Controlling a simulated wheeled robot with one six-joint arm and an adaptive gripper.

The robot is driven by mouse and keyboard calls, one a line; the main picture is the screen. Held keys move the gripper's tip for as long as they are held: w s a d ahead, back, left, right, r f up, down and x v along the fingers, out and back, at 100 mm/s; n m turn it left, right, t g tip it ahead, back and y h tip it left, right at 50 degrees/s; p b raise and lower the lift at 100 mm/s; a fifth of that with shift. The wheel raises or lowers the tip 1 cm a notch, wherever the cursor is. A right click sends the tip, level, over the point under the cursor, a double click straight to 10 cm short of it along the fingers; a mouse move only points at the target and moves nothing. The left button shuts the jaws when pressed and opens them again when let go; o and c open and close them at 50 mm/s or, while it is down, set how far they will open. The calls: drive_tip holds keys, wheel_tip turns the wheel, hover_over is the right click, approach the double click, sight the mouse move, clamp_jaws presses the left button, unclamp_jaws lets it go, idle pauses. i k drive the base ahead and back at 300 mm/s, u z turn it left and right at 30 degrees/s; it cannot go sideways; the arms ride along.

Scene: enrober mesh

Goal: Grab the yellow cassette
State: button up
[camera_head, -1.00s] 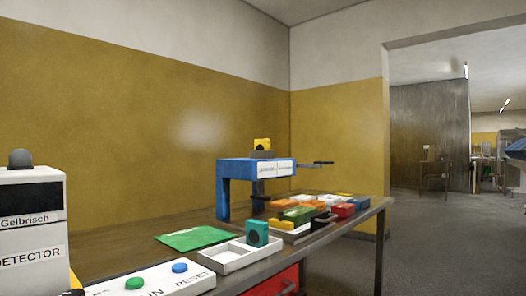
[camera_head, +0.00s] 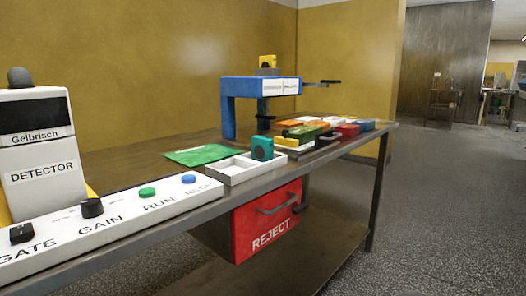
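A small yellow block with a dark round face, which looks like the yellow cassette (camera_head: 267,62), stands on a dark base on top of the blue stand (camera_head: 228,105). The stand is at the back of the bench, and a dark arm or handle sticks out from its right side. A similar teal block with a round face (camera_head: 262,148) stands at the white divided tray (camera_head: 232,172). My gripper is not in view, so I cannot see whether it is open or shut.
The bench (camera_head: 128,160) carries a detector (camera_head: 45,180) at left, a control panel (camera_head: 118,222) along the front, a green sheet (camera_head: 200,154) and several coloured blocks at right. A red REJECT drawer (camera_head: 266,225) hangs below. The floor at right (camera_head: 450,220) is clear.

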sight(267, 61)
drive_tip(key=z, duration=1.15)
drive_tip(key=i, duration=1.6)
drive_tip(key=u, duration=1.4)
